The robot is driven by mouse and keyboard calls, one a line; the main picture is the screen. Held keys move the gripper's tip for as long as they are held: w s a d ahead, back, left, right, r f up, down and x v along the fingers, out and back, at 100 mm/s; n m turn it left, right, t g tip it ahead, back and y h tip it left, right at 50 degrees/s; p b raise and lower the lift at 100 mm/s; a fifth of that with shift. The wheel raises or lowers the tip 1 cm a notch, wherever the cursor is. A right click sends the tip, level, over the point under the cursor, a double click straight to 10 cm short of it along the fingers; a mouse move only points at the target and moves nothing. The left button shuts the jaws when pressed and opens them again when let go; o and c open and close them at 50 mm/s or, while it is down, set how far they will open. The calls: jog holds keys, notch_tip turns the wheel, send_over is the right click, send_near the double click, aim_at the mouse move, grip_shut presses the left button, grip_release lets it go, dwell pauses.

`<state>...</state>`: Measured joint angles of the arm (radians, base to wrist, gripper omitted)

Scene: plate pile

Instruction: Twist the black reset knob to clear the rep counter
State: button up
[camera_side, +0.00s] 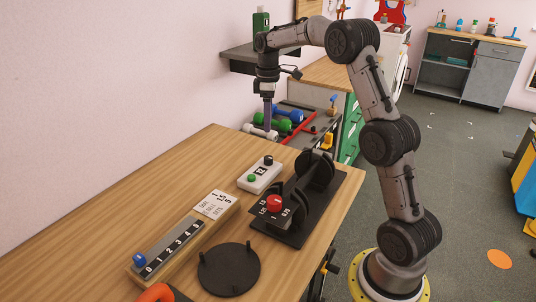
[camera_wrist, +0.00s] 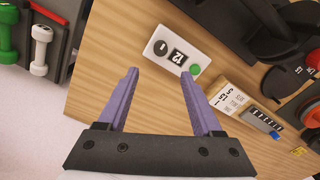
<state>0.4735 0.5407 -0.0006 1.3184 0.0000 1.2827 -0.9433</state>
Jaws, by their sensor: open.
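The rep counter is a white box (camera_side: 260,185) on the wooden table, with a black knob (camera_side: 268,160) at its far end and a green button (camera_side: 252,178) at its near end. In the wrist view the black knob (camera_wrist: 160,47), a display reading 12 (camera_wrist: 177,57) and the green button (camera_wrist: 195,69) all show. My gripper (camera_side: 268,128) points down above the table's far side, beyond the counter in the side view and clear of it. In the wrist view my gripper (camera_wrist: 160,74) has its purple fingers spread with nothing between them.
A black plate stand with a red knob (camera_side: 274,203) stands right of the counter. A wooden slider scale with a blue knob (camera_side: 139,257) and a round black base (camera_side: 229,268) are nearer. Dumbbells (camera_side: 287,114) lie on a rack past the table. Bare table lies left of the counter.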

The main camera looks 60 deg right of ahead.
aim_at(268, 157)
notch_tip(268, 157, down, 13)
jog(key=shift+a+r, duration=0.1)
jog(key=shift+r, duration=0.05)
dwell(0.4)
grip_shut()
